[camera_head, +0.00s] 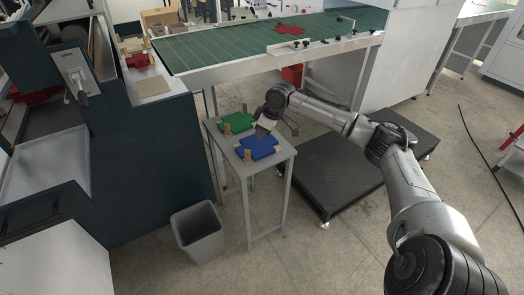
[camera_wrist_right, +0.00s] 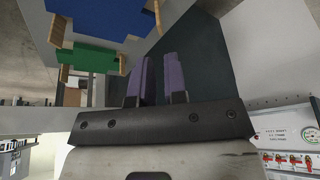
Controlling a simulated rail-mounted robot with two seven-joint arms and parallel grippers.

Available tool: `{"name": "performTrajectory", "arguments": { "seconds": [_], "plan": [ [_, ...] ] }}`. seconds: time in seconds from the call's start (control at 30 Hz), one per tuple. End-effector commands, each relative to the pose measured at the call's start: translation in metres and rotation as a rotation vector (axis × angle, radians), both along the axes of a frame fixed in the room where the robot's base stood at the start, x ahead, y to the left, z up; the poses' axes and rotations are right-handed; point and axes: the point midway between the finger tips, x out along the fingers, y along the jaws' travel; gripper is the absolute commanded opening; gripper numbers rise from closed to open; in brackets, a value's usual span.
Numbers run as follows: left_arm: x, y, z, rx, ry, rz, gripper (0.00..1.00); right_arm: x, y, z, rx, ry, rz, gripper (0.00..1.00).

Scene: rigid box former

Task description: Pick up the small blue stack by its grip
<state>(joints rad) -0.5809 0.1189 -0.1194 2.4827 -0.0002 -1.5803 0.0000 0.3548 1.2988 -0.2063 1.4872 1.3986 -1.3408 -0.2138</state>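The small blue stack (camera_head: 258,147) lies flat on a small grey table (camera_head: 283,157) in the head view. An upright wooden grip (camera_head: 248,156) stands at its near left side. My right gripper (camera_head: 262,133) is above the far side of the blue stack, apart from the wooden grip. In the right wrist view, my right gripper (camera_wrist_right: 158,68) has two purple-padded fingers with a gap between them and nothing in it. That view shows the blue stack (camera_wrist_right: 100,14) at the top, with a wooden grip (camera_wrist_right: 158,10) at its edge. My left gripper is out of view.
A green stack (camera_head: 236,122) with wooden grips lies behind the blue one; it also shows in the wrist view (camera_wrist_right: 88,57). A grey bin (camera_head: 198,232) stands left of the table. A dark low platform (camera_head: 340,170) is to the right. Dark machinery (camera_head: 150,150) stands left.

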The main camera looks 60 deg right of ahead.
Motion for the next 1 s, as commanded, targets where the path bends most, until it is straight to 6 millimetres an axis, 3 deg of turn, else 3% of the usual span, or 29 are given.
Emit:
{"name": "performTrajectory", "arguments": {
  "seconds": [0.5,1.0],
  "plan": [
    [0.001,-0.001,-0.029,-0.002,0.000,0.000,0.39,0.029,0.008,-0.067,-0.013,-0.023,0.046,0.13],
    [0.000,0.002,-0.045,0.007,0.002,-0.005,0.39,0.040,0.010,-0.094,-0.013,-0.021,0.046,0.13]
  ]
}}
